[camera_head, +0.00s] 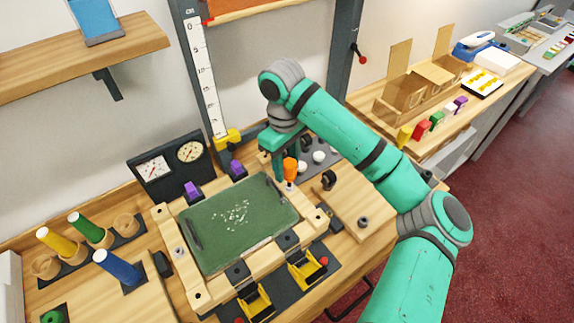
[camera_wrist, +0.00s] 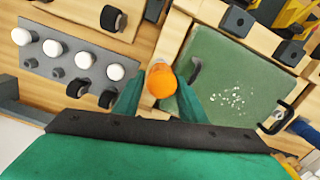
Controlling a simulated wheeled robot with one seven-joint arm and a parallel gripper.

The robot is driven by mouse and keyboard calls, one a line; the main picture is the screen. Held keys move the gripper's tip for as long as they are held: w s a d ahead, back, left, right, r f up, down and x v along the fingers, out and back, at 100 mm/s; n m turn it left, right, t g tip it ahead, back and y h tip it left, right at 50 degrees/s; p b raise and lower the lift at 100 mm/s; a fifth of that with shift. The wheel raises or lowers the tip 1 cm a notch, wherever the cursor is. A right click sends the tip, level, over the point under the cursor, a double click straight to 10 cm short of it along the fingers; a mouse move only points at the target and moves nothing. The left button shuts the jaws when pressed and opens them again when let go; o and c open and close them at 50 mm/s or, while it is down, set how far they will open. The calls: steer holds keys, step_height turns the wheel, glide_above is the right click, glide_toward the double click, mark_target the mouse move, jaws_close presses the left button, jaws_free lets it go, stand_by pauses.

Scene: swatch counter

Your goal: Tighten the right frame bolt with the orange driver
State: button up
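The orange driver (camera_head: 290,167) stands upright over the right bar of the pale wooden frame (camera_head: 312,216). My gripper (camera_head: 286,172) comes down on it from above, with a finger on each side of the orange handle. In the wrist view the round orange top (camera_wrist: 162,80) sits between my two green fingertips (camera_wrist: 160,88), which look closed against it. The frame surrounds a green panel (camera_head: 245,222) with pale specks.
Two purple-topped clamps (camera_head: 192,190) stand behind the panel and yellow toggle clamps (camera_head: 255,304) in front. A grey rack of white knobs (camera_wrist: 85,60) lies near my gripper. A wooden board (camera_head: 350,205) is to the right. Gauges (camera_head: 172,165) and coloured cylinders (camera_head: 118,267) are to the left.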

steer(key=c, duration=0.8)
steer(key=m, duration=0.3)
steer(key=shift+d+m, duration=0.15)
steer(key=shift+m, duration=0.15)
steer(key=m, duration=0.4)
steer(key=shift+d+m, duration=0.2)
steer(key=shift+m, duration=0.1)
steer(key=m, duration=0.6)
steer(key=shift+w+d+m+y, duration=0.1)
steer(key=shift+d+m+y, duration=0.2)
steer(key=shift+d+m, duration=0.1)
steer(key=o, duration=0.8)
steer(key=shift+a, duration=0.1)
